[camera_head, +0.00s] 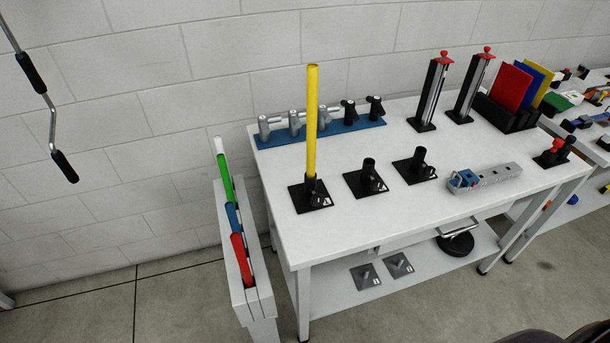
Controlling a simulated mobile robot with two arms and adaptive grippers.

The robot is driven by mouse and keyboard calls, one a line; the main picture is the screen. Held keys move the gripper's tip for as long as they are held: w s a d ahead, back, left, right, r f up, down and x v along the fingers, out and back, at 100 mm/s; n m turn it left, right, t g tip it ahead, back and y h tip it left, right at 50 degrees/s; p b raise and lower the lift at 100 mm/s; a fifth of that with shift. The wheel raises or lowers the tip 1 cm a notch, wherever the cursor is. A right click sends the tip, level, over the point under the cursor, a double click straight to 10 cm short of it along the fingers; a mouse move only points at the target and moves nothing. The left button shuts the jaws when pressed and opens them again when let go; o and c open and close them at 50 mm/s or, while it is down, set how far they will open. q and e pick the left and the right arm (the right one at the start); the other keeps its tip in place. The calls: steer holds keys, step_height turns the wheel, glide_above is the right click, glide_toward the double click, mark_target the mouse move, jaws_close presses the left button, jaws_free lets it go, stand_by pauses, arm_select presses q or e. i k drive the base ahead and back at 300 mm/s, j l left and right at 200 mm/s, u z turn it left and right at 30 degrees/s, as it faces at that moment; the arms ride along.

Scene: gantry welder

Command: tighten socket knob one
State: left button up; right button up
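Three black sockets on square base plates stand in a row on the white table. The left socket (311,193) holds a tall yellow rod (312,120) upright. The middle socket (368,178) and the right socket (416,166) are empty. Each socket has a small dark knob-like part low on its side; which one is knob one, and how tight any of them is, I cannot tell. Small white marks on the plates are too small to read. Neither gripper is in view.
A blue rail (340,129) with several clamps lies behind the sockets. A grey rack (232,220) with green, blue and red rods stands left of the table (310,240). Two black uprights (430,92) with red knobs stand behind right. A bent handle (50,110) hangs at upper left.

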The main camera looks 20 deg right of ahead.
mark_target(316, 200)
steer(key=j+z, duration=0.25)
steer(key=z, duration=0.15)
steer(key=k+j+z, duration=0.1)
steer(key=z, duration=0.25)
steer(key=k+j+z, duration=0.15)
steer(key=z, duration=0.25)
steer(key=j, duration=0.15)
